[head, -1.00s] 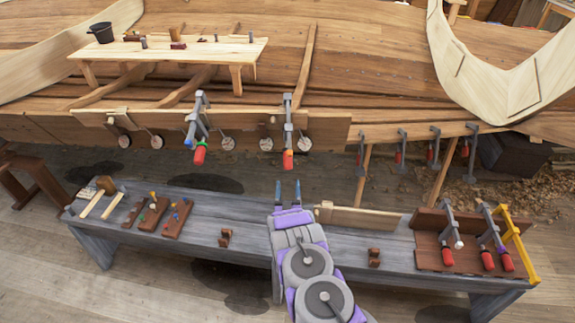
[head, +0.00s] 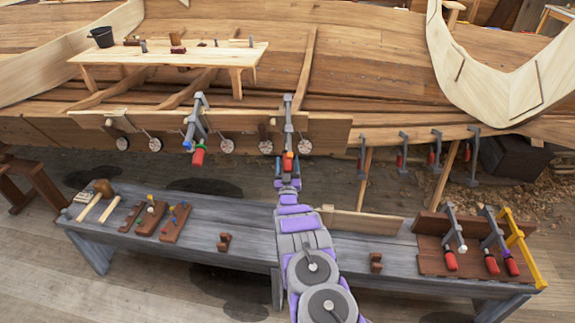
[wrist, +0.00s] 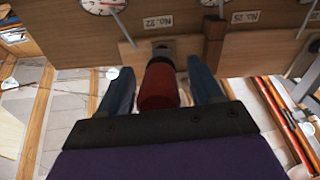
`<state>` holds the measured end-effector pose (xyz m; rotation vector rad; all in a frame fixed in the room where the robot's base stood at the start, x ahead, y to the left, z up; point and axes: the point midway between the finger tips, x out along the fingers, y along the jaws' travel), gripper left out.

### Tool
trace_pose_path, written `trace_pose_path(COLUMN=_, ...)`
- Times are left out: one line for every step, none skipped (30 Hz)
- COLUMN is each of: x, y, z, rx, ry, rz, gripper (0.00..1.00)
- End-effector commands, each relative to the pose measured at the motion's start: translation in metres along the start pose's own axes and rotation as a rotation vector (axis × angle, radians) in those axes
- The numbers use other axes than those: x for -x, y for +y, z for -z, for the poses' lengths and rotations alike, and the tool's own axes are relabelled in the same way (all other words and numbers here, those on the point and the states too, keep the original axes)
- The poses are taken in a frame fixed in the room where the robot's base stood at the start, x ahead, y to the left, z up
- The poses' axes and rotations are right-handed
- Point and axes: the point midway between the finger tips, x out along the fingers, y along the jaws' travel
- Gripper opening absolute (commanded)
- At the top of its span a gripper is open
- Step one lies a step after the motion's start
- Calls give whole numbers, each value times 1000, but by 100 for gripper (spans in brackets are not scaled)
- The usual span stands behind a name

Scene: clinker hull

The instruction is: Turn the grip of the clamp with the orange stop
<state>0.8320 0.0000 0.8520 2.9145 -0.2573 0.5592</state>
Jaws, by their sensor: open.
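The clamp with the orange stop (head: 288,118) hangs on the hull's lower plank, a grey bar with a small orange piece above its red grip. In the wrist view, its red grip (wrist: 159,86) points towards me, with a grey end against the plank. My gripper (head: 288,168) is open just below and around this grip. In the wrist view, one blue finger of my gripper (wrist: 161,88) is on each side of the grip, with a gap showing on both sides. The orange stop does not show in the wrist view.
Another clamp (head: 197,125) with blue and green parts hangs to the left. Round white dials (head: 227,146) line the plank. Several clamps hang at right.

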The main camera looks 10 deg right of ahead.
Motion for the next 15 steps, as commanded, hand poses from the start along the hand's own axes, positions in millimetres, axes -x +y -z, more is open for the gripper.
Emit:
trace_pose_path(x=0, y=0, z=0, rx=0, ry=0, rz=0, gripper=65)
trace_pose_path(x=0, y=0, z=0, rx=0, ry=0, rz=0, gripper=63)
trace_pose_path(x=0, y=0, z=0, rx=0, ry=0, rz=0, gripper=59)
trace_pose_path(x=0, y=0, z=0, rx=0, ry=0, rz=0, gripper=56)
trace_pose_path(x=0, y=0, z=0, rx=0, ry=0, rz=0, gripper=54)
trace_pose_path(x=0, y=0, z=0, rx=0, ry=0, rz=0, gripper=50)
trace_pose_path(x=0, y=0, z=0, rx=0, ry=0, rz=0, gripper=47)
trace_pose_path(x=0, y=0, z=0, rx=0, ry=0, rz=0, gripper=44)
trace_pose_path(x=0, y=0, z=0, rx=0, ry=0, rz=0, gripper=40)
trace_pose_path(x=0, y=0, z=0, rx=0, ry=0, rz=0, gripper=37)
trace_pose_path(x=0, y=0, z=0, rx=0, ry=0, rz=0, gripper=34)
trace_pose_path(x=0, y=0, z=0, rx=0, ry=0, rz=0, gripper=31)
trace_pose_path(x=0, y=0, z=0, rx=0, ry=0, rz=0, gripper=28)
trace_pose_path(x=0, y=0, z=0, rx=0, ry=0, rz=0, gripper=25)
trace_pose_path(x=0, y=0, z=0, rx=0, ry=0, rz=0, gripper=21)
